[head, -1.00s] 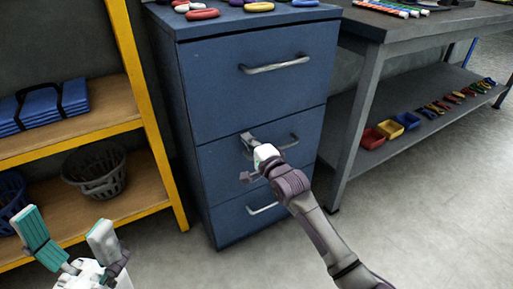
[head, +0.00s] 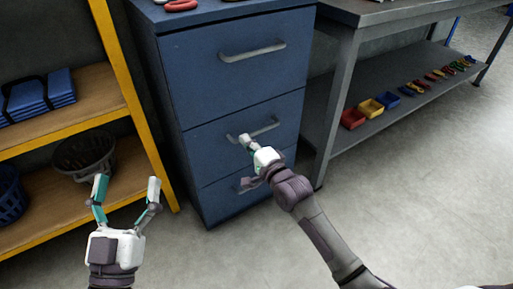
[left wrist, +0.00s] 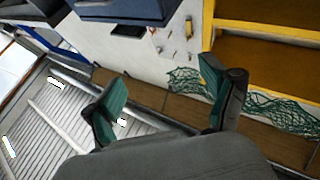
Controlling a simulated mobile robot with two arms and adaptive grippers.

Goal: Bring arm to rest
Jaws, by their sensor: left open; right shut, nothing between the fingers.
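My left gripper (head: 127,190) is open and empty at the lower left of the head view, in front of the yellow-framed shelf. Its two spread fingers also show in the left wrist view (left wrist: 168,100), with nothing between them. My right gripper (head: 250,158) is in front of the blue drawer cabinet (head: 235,95), close to the middle drawer's handle (head: 262,128). It looks empty; whether it touches the handle I cannot tell. The drawers look closed.
A yellow-framed shelf (head: 150,150) with a dark basket (head: 85,155) and folded blue items (head: 40,95) stands at left. A grey workbench (head: 345,90) stands at right, with small coloured bins (head: 371,108) on its lower shelf. Floor at lower right is clear.

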